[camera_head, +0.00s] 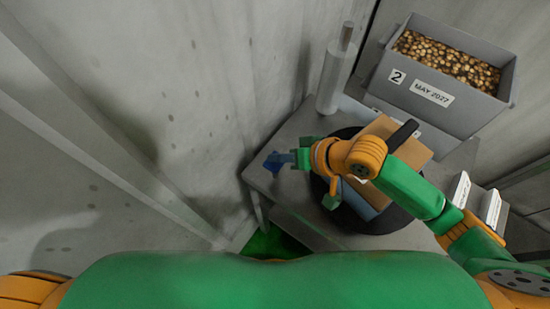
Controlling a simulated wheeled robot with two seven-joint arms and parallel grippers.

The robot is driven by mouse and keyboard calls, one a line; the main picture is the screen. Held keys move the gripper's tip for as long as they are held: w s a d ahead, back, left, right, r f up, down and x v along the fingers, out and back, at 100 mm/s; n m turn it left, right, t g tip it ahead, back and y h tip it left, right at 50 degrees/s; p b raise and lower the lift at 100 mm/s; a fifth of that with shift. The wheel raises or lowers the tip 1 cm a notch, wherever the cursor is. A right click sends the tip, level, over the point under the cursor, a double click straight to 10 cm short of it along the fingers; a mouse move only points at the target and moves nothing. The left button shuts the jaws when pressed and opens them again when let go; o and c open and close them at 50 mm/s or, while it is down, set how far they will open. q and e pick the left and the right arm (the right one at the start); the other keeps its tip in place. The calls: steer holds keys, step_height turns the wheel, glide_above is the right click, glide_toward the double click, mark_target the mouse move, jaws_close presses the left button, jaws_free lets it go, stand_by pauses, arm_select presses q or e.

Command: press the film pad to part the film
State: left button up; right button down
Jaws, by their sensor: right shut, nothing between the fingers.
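My right arm reaches in from the lower right, and its right gripper (277,161) is shut and empty over the left corner of the grey table (258,180). The gripper's tip looks close to the table top; I cannot tell whether it touches. A pale upright film roll (336,75) stands at the table's back edge. A brown box (409,148) sits on a dark round turntable (392,221), partly hidden by my arm. My left gripper is not in view.
A grey bin (376,85) labelled "2" and "MAY 2027", full of small golden pieces (450,62), stands at the back right. Two white-faced items (460,188) stand at the right. A grey wall (150,90) fills the left, close to the table.

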steer(key=shift+f+b, duration=0.55)
steer(key=shift+f, duration=0.55)
stand_by(0.6)
steer(key=shift+r, duration=0.1)
steer(key=shift+r+p, duration=1.55)
steer(key=shift+p, duration=0.7)
step_height(320, 180, up, 5)
steer(key=p, duration=0.6)
steer(key=shift+r, duration=0.15)
steer(key=shift+f, duration=0.2)
